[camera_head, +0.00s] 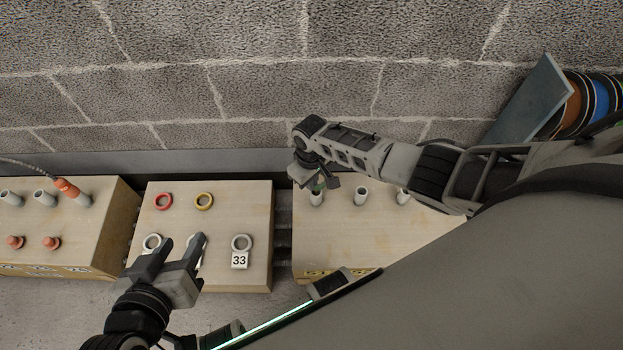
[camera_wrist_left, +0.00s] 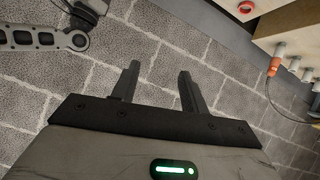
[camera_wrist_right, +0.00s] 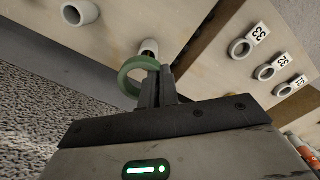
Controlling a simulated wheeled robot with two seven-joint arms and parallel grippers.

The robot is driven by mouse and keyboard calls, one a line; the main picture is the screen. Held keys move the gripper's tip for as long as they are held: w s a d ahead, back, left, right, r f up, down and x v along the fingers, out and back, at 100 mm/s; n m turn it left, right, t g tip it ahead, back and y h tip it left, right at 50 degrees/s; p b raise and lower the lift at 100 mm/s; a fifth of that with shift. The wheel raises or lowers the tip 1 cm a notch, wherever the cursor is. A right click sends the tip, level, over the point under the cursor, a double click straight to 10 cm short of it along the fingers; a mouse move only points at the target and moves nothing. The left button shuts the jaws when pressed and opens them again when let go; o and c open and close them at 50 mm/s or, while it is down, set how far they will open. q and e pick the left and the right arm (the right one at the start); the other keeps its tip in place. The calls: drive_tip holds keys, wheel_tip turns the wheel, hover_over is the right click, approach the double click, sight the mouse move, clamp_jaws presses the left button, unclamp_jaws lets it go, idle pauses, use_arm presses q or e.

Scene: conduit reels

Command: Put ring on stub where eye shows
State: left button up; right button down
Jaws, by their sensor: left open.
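My right gripper (camera_wrist_right: 158,88) is shut on a green ring (camera_wrist_right: 128,72), close to the leftmost stub (camera_head: 316,197) of the right box. In the right wrist view that grey stub (camera_wrist_right: 150,46) shows just beyond the ring's rim; the ring looks beside or in front of it, not around it. The middle stub (camera_head: 361,194) and right stub (camera_head: 403,196) are bare. My left gripper (camera_head: 184,240) is open and empty above the middle box.
The middle box (camera_head: 230,215) bears a red ring (camera_head: 163,201), a yellow ring (camera_head: 204,201) and grey rings with number tags, one reading 33 (camera_head: 239,260). Orange knobs (camera_head: 52,243) are on the left box (camera_head: 105,225). A block wall stands behind; cable reels (camera_head: 600,95) are at right.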

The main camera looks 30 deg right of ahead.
drive_tip(key=shift+f, duration=0.4)
use_arm(q)
drive_tip(key=shift+w+r+t+b, duration=0.15)
drive_tip(key=shift+r+t+b, duration=0.2)
drive_tip(key=shift+b, duration=0.25)
use_arm(e)
drive_tip(key=shift+f, duration=0.4)
use_arm(q)
drive_tip(key=shift+d, duration=0.1)
use_arm(e)
drive_tip(key=shift+f, duration=0.1)
drive_tip(key=shift+f+b, duration=0.3)
drive_tip(key=shift+b, duration=0.1)
use_arm(q)
drive_tip(key=shift+w+d+r+t+h, duration=0.1)
drive_tip(key=shift+r+t+h, duration=0.15)
drive_tip(key=shift+r+h, duration=0.15)
use_arm(e)
drive_tip(key=shift+f, duration=0.1)
use_arm(q)
drive_tip(key=shift+d, duration=0.1)
use_arm(e)
drive_tip(key=shift+f, duration=0.2)
drive_tip(key=shift+f+b, duration=0.35)
drive_tip(key=shift+b, duration=0.2)
use_arm(q)
drive_tip(key=shift+d+r, duration=0.15)
drive_tip(key=shift+r, duration=0.1)
use_arm(e)
drive_tip(key=shift+f, duration=0.1)
